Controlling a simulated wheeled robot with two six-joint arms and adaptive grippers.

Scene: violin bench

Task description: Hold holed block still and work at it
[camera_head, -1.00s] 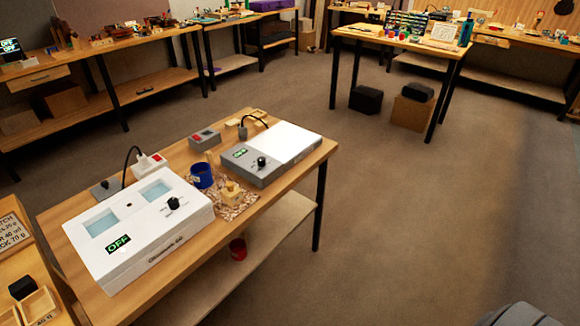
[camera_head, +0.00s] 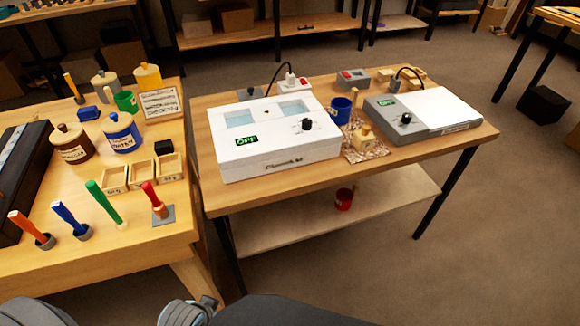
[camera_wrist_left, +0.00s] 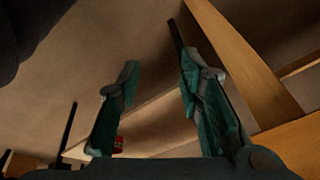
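No block with a clear hole can be made out. Small wooden pieces (camera_head: 414,74) lie at the back right of the middle table (camera_head: 216,128) in the head view, too small to tell if any has a hole. My left gripper (camera_wrist_left: 160,72) shows in the left wrist view with its two teal fingers apart and nothing between them. It points over the floor and table legs, away from any block. My right gripper is in neither view.
The middle table holds a white two-window box (camera_head: 285,150) reading OFF, a blue mug (camera_head: 340,110) and a grey-white device (camera_head: 440,112). A left table (camera_head: 130,252) carries jars, trays and coloured-handled tools. Open floor (camera_head: 400,270) lies at the right.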

